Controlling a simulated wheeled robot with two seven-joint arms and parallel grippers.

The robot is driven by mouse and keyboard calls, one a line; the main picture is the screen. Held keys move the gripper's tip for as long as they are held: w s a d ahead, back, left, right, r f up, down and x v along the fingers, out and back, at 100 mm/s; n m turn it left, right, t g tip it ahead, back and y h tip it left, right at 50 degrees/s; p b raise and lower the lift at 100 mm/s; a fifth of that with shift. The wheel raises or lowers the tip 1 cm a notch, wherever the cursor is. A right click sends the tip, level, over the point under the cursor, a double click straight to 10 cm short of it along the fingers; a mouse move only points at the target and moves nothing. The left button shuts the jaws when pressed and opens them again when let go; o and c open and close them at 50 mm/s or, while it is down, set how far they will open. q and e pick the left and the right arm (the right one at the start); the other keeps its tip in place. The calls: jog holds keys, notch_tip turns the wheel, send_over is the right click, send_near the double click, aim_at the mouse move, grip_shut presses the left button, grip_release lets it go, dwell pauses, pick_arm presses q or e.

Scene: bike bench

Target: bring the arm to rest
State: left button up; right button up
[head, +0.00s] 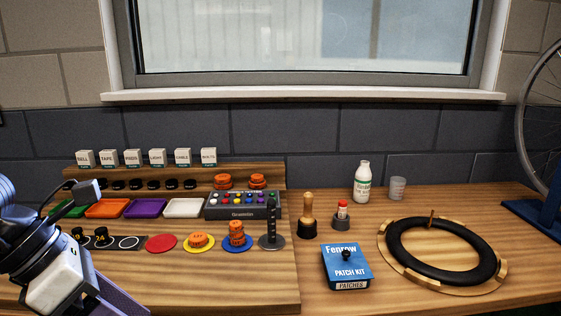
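My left arm comes in at the lower left edge, over the left end of the bench. Its gripper end (62,284) shows as dark and pale parts low in the picture, in front of the coloured trays. I cannot make out its fingertips or whether they hold anything. My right arm and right gripper are not in view.
On the wooden bench stand coloured trays (108,208), a button box (243,205), coloured discs (161,243) with orange parts, and a black post (271,225). To the right are a blue patch kit (346,268), a white bottle (362,182) and a black tyre ring (403,262).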

pick_arm(q)
jog(key=s+d+r+n+g+h, duration=0.1)
jog(key=d+r+n+h, duration=0.15)
jog(key=d+h, duration=0.5)
jog(key=s+d+r+n+h, duration=0.1)
jog(key=d+r+n+h, duration=0.1)
jog(key=d+n+h, duration=0.35)
jog(key=w+a+f+n+t+y, duration=0.4)
jog(key=w+f+n+t, duration=0.45)
jog(key=n+t, duration=0.85)
jog(key=a+f+n+y, duration=0.4)
jog(key=f+n+y, duration=0.3)
jog(key=f+n, duration=0.35)
jog(key=s+a+f+n+g+y, duration=0.1)
jog(key=s+f+n+g+y, duration=0.1)
jog(key=s+f, duration=0.7)
jog(key=s+a+f+n+g+y, duration=0.1)
jog(key=s+f+n+g+y, duration=0.2)
jog(key=f, duration=1.3)
jog(key=s+n+g, duration=0.2)
jog(key=s+g, duration=0.2)
jog(key=s, duration=0.1)
jog(key=shift+s+a+f+g, duration=0.2)
jog(key=shift+s+f+g, duration=0.1)
jog(key=shift+s, duration=0.05)
